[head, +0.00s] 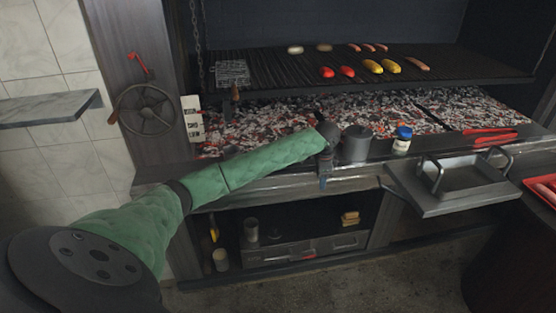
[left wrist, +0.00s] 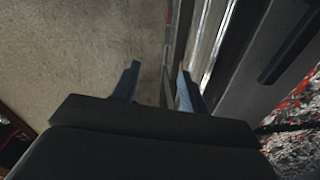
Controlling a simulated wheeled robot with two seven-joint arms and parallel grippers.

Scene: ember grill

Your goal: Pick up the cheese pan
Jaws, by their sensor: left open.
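I cannot single out a cheese pan with cheese in it. The pan-like thing in the head view is a grey metal pan with two raised handles (head: 478,184), on the side shelf at the right. My left gripper (head: 324,182) points down in front of the grill's front ledge, well to the left of that pan. In the left wrist view its two blue-grey fingers (left wrist: 158,80) are apart, with bare floor and the ledge's edge beyond and nothing between them. My right gripper is in neither view.
A dark pot (head: 356,144) and a blue-lidded jar (head: 402,140) stand on the ledge near my left wrist. Red tongs (head: 490,136) lie farther right. Glowing coals (head: 265,125) lie behind, under the grate (head: 270,68) with food. An open cupboard (head: 300,220) is below.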

